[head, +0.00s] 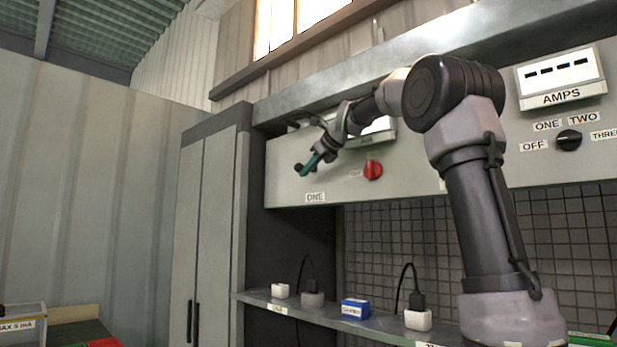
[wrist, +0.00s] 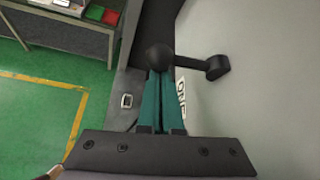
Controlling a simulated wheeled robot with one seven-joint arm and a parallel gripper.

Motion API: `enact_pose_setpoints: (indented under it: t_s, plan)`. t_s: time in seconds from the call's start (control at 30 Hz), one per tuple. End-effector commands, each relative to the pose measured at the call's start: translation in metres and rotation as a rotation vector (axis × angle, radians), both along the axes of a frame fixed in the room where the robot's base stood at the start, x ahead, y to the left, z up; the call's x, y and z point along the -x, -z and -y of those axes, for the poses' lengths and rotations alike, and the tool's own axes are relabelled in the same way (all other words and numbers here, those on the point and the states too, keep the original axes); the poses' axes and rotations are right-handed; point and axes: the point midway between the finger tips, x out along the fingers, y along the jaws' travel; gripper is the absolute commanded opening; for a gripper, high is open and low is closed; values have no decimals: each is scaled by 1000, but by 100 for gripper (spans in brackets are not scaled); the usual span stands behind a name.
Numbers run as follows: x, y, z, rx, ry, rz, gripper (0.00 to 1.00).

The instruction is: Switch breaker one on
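The breaker one lever is black, with a round knob (wrist: 159,57) on an arm that runs right to a pivot (wrist: 217,67) on the grey panel. A label "ONE" (wrist: 181,96) is beside it; in the head view the label (head: 315,197) is below it. My gripper (wrist: 160,74) has teal fingers drawn together, their tips right at the knob. The knob covers the tips, so I cannot tell whether they touch or pinch it. In the head view my gripper (head: 309,165) is at the panel's left end, and the knob shows dark at its tip (head: 298,169).
A red dial (head: 373,170) is right of my gripper on the panel. A black selector (head: 568,140) and an AMPS meter (head: 560,75) are further right. A shelf (head: 265,297) with plugs and a blue box (head: 355,309) is below. A tall cabinet (head: 205,230) stands left.

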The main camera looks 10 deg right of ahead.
Motion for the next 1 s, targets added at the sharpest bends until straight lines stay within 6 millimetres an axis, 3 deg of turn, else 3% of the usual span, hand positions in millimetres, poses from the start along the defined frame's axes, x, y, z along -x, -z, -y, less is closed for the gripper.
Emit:
enact_pose_setpoints:
  t_s: [0.6,1.0]
  plan:
    - [1,-40,-1,4,0,7,0]
    - [-2,-50,2,5,-1,5,0]
